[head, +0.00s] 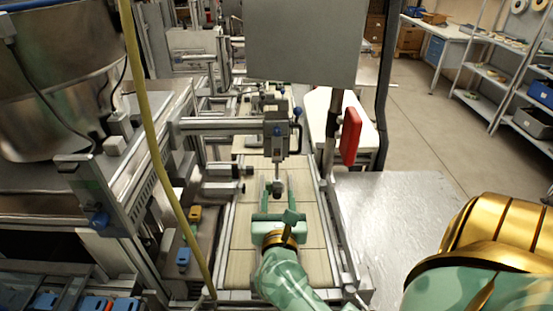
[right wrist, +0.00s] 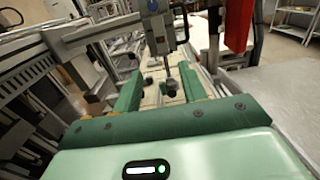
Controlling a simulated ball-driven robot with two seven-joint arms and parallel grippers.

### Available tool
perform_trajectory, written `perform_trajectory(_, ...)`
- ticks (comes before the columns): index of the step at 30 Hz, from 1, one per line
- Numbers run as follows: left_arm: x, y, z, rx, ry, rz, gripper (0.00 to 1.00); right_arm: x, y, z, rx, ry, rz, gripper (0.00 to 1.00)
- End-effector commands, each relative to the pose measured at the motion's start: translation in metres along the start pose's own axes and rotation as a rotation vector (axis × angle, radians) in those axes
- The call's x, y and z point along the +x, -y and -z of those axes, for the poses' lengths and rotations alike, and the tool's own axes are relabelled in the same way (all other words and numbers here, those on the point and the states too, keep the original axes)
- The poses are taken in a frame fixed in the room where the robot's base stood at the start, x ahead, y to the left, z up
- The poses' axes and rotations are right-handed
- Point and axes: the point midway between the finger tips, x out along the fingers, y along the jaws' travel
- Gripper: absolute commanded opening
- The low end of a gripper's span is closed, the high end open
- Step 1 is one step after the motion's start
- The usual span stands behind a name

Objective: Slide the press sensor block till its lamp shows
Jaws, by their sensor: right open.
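My right gripper (head: 278,184) is open over the pale belt, its two green fingers pointing away from me. In the right wrist view, the fingers (right wrist: 160,80) are apart, with the dark foot of the press rod (right wrist: 170,88) showing between them. The press head (head: 278,130), a grey block with blue knobs, hangs from a crossbar above. Its rod (head: 277,172) comes down between the fingers; I cannot tell whether they touch. A small grey block (head: 222,170) sits on a bar left of the rod. I cannot tell which block is the sensor, and no lit lamp shows on the press. My left gripper is out of view.
Metal rails (head: 340,240) edge the belt (head: 318,265). A yellow hose (head: 160,160) crosses the left side. Yellow (head: 195,214) and blue (head: 183,257) parts lie left of the belt. A red box (head: 350,135) hangs on a post at right.

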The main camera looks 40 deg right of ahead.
Motion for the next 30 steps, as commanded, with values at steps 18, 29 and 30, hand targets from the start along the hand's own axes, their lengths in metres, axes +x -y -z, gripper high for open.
perform_trajectory(18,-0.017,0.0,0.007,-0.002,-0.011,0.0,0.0,0.13,0.0,-0.002,-0.002,0.004,0.002,0.42)
perform_trajectory(29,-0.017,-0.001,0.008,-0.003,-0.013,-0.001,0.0,0.162,0.0,0.0,0.0,0.001,0.001,0.42)
perform_trajectory(30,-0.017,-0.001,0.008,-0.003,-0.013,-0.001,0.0,0.162,0.0,0.0,0.001,0.001,0.001,0.42)
